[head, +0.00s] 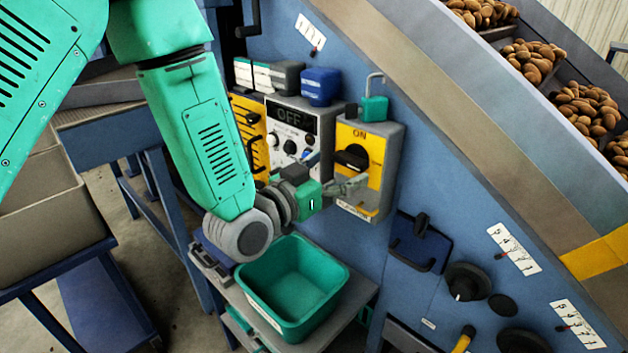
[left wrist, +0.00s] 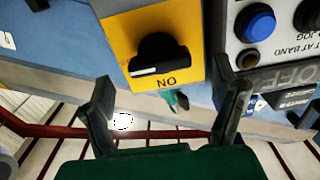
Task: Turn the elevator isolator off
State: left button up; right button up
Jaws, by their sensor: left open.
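The isolator is a grey box with a yellow face plate (head: 376,150) and a black rotary knob (head: 351,158), on the blue machine side. "ON" is printed above the knob. In the left wrist view the plate appears upside down, with the knob (left wrist: 158,58) and its white-marked bar lying roughly crosswise. My left gripper (head: 352,188) is in front of the lower part of the plate. In the left wrist view its open fingers (left wrist: 168,98) are spread, with nothing between them, apart from the knob. My right gripper is in neither view.
A control panel (head: 291,130) with an "OFF" display stands left of the isolator. A green bin (head: 335,310) sits below my left wrist.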

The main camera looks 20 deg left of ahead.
pick_arm(q)
jog(key=v, duration=0.8)
jog(key=shift+a, duration=0.15)
jog(key=s+a+f+n+g+y, duration=0.1)
jog(key=s+f+g+y, duration=0.15)
jog(key=f, duration=0.65)
jog(key=s+a+f+g+y, duration=0.1)
jog(key=s+f+g, duration=0.3)
jog(key=f, duration=0.6)
jog(key=s+a+f+n+g+y, duration=0.1)
jog(key=s+a+f+g, duration=0.1)
jog(key=s+f+g, duration=0.3)
jog(key=s+a+f+n+g+y, duration=0.1)
jog(key=s+a+f+g, duration=0.2)
jog(key=s+f, duration=0.6)
jog(key=s+g, duration=0.2)
jog(key=s, duration=0.3)
jog(key=shift+s+a+f+n+y, duration=0.2)
jog(key=shift+s+f+n+y, duration=0.1)
jog(key=shift+s+f+y, duration=0.05)
